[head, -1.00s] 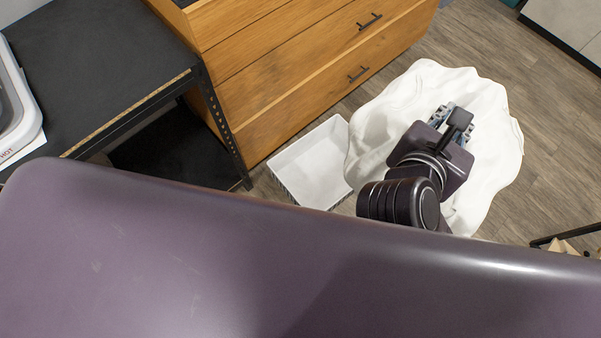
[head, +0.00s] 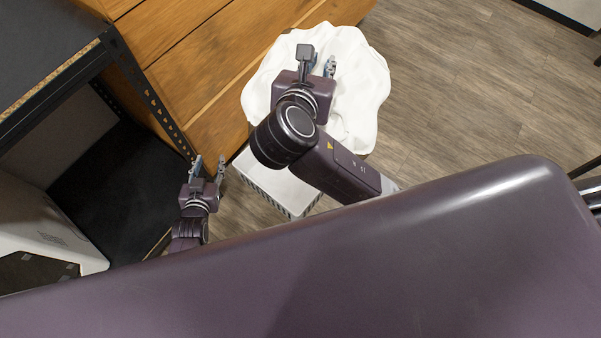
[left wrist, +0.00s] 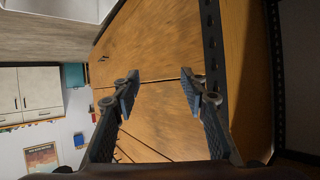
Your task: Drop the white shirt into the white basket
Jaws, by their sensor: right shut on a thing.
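The white shirt (head: 362,88) is spread in loose folds below my right gripper (head: 318,62), which is shut on it. The white basket (head: 268,186) stands on the floor near the wooden drawers. In the head view the shirt overlaps the basket's far part, and my right arm crosses in front of it. I cannot tell whether the shirt touches the basket. My left gripper (head: 209,165) is open and empty, to the left of the basket. Its spread fingers also show in the left wrist view (left wrist: 160,90), with bare wood behind them.
The wooden drawer unit (head: 200,60) stands behind the basket. A black metal-framed shelf (head: 145,85) stands close to my left gripper. A white object (head: 40,225) is at the far left. Open wooden floor (head: 470,90) lies to the right of the shirt.

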